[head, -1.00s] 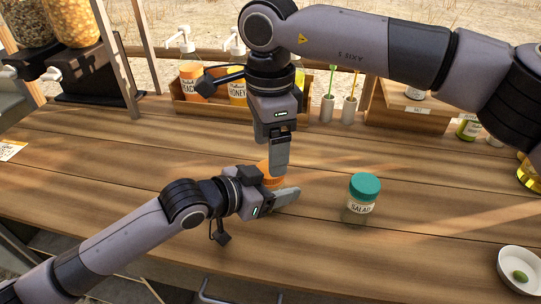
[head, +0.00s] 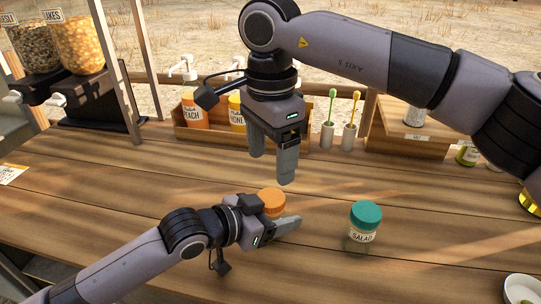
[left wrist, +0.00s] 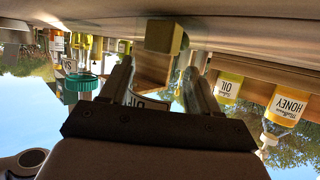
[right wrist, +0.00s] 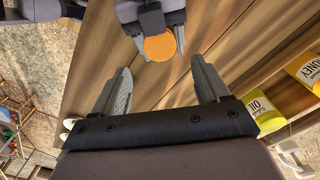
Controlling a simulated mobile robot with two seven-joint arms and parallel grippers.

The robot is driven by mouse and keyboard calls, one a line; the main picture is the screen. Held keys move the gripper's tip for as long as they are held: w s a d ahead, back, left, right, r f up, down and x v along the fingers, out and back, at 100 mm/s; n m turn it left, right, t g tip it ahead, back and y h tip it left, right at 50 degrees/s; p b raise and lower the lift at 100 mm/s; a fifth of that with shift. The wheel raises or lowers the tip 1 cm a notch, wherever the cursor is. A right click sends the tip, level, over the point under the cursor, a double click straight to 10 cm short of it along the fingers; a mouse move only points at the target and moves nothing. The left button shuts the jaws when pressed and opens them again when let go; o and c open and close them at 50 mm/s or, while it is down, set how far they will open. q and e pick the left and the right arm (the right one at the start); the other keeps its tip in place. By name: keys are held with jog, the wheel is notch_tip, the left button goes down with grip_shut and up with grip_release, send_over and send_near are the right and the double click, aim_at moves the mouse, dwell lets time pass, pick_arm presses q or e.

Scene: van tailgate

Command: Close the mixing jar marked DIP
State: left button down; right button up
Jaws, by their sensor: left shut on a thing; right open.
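The jar with the orange lid (head: 272,201) stands at my left gripper (head: 278,228), which is shut on its body.
A teal-lidded SALAD jar (head: 364,228) stands to the right on the wooden counter. A bottle rack (head: 185,132) and a wooden box (head: 405,138) line the back. A white bowl (head: 520,287) is at the lower right. The counter's left middle is clear.

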aim_at(271, 197)
jog(key=shift+f, duration=4)
jog(key=c, duration=1.1)
jog(key=o, duration=1.2)
jog(key=shift+r, duration=2.25)
jog(key=shift+c, duration=0.5)
